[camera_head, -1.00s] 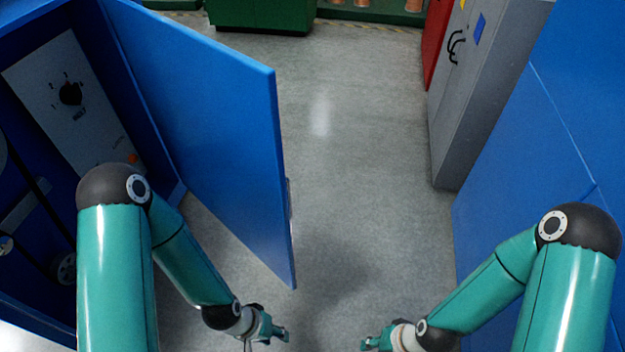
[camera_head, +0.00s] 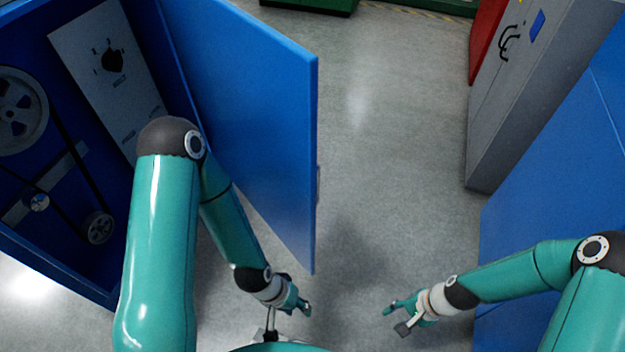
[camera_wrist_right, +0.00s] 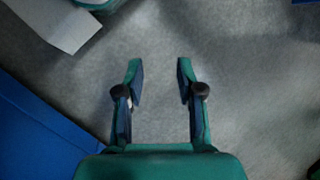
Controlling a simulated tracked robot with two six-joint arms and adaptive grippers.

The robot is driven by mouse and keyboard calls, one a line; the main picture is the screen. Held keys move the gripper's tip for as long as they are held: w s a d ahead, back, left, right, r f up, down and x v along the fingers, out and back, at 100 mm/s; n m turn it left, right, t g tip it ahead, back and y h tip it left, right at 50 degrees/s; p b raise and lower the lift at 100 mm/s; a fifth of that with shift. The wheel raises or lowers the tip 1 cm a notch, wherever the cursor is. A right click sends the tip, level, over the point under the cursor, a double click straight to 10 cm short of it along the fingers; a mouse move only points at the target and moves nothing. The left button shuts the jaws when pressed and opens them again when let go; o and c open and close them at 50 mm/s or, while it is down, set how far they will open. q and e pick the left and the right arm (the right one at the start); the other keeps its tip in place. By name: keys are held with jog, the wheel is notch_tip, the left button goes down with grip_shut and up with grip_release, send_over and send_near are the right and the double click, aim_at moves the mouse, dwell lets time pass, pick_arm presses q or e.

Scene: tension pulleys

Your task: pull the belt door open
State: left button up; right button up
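The blue belt door (camera_head: 255,110) stands swung well out from its blue cabinet (camera_head: 75,268) on the left in the head view. A small part of a handle (camera_head: 318,185) shows at the door's outer edge. Inside the cabinet are pulleys (camera_head: 98,227) and a dark belt. My left gripper (camera_head: 303,308) is below the door's lower corner and appears apart from it; its finger gap is not clear. My right gripper (camera_head: 393,320) is to the right over the floor. In the right wrist view its fingers (camera_wrist_right: 158,75) are apart with nothing between them.
A grey cabinet (camera_head: 520,100) with black handles and a blue panel (camera_head: 560,190) line the right side. A red cabinet (camera_head: 487,40) and a green unit (camera_head: 320,5) stand at the back. The grey floor (camera_head: 400,130) between the sides is clear.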

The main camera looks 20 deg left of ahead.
jog(key=w+a+r+m+g+y, duration=0.1)
jog(key=w+a+r+m+y, duration=0.3)
jog(key=w, duration=0.3)
jog(key=w+a+r+m+g+y, duration=0.1)
jog(key=w+a+r+m+y, duration=0.15)
jog(key=w+a+r, duration=0.45)
jog(key=w+r+g+y+p, duration=0.1)
jog(key=w+r+g+y, duration=0.15)
jog(key=r, duration=0.65)
jog(key=w+r+g+y, duration=0.2)
jog(key=w+r+y, duration=0.1)
jog(key=r, duration=0.6)
jog(key=shift+t, duration=0.45)
jog(key=x, duration=1.6)
jog(key=shift+c, duration=0.3)
grip_shut()
